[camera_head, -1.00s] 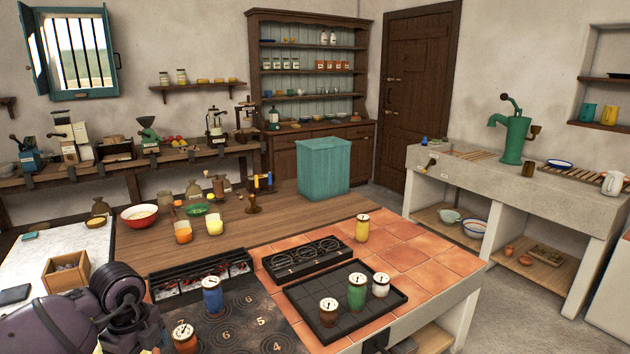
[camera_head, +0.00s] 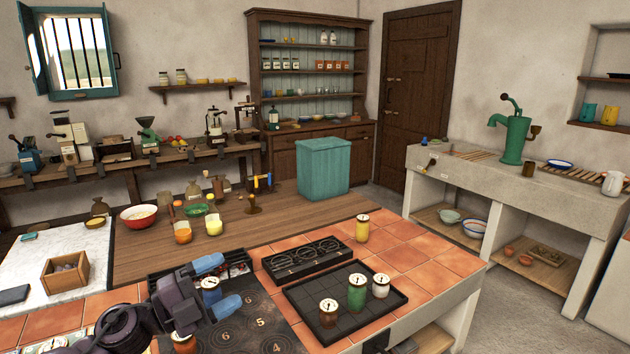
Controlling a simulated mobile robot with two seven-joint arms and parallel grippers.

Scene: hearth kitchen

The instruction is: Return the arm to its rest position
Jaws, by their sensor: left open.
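My left gripper (camera_head: 217,285) reaches in from the lower left over the dark stove top. Its two blue-tipped fingers are spread apart, one toward the back and one toward the front. My right gripper cannot be made out.
A black tray (camera_head: 388,311) holds brown, green and white canisters. A yellow canister (camera_head: 362,227) stands on the tiles behind it. A black burner grate (camera_head: 305,258) lies right of my gripper. Two small bottles, orange (camera_head: 182,234) and yellow (camera_head: 213,225), stand behind it on wood.

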